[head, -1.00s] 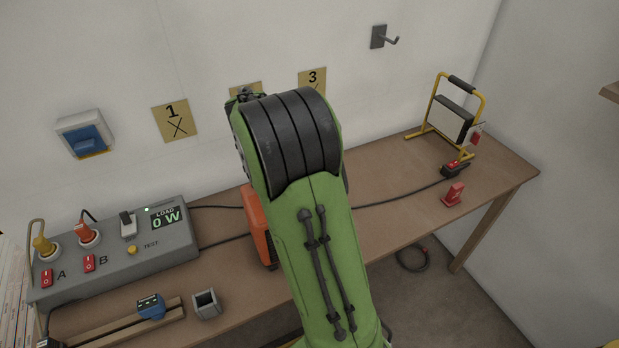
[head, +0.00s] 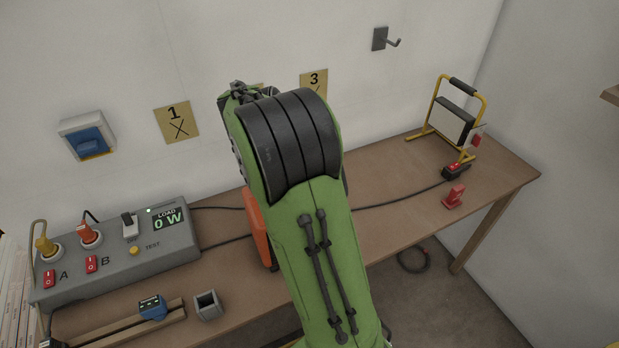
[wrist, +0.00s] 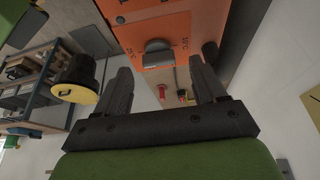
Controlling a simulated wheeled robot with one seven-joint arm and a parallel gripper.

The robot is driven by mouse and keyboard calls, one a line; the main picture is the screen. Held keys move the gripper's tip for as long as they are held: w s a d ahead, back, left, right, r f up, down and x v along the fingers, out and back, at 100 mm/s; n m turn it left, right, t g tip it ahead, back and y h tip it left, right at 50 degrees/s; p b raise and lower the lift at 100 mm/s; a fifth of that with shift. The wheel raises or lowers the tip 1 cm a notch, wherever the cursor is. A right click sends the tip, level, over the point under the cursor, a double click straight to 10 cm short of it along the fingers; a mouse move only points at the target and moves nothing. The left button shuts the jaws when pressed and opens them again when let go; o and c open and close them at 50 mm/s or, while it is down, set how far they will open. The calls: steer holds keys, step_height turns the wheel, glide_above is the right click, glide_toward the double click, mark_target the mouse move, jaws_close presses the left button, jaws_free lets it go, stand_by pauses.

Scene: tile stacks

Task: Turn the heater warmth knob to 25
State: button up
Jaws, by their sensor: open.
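The orange heater (head: 259,226) stands on the workbench, mostly hidden behind my green arm in the head view. In the wrist view its orange face (wrist: 165,28) fills the top middle. My gripper (wrist: 159,66) is open, one finger to each side of the knob in the picture. No contact with the knob is visible. The gripper is hidden in the head view.
A grey test box (head: 120,255) with switches and a display reading 0 W is at left. A blue device (head: 152,307) and a small grey open box (head: 208,305) are at the front. A yellow-framed lamp (head: 450,115) and a red item (head: 454,196) stand at right. Cables cross the bench.

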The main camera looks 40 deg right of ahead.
steer(key=p+v, duration=0.5)
steer(key=v, duration=0.8)
steer(key=shift+r, duration=0.2)
steer(key=shift+a, duration=0.15)
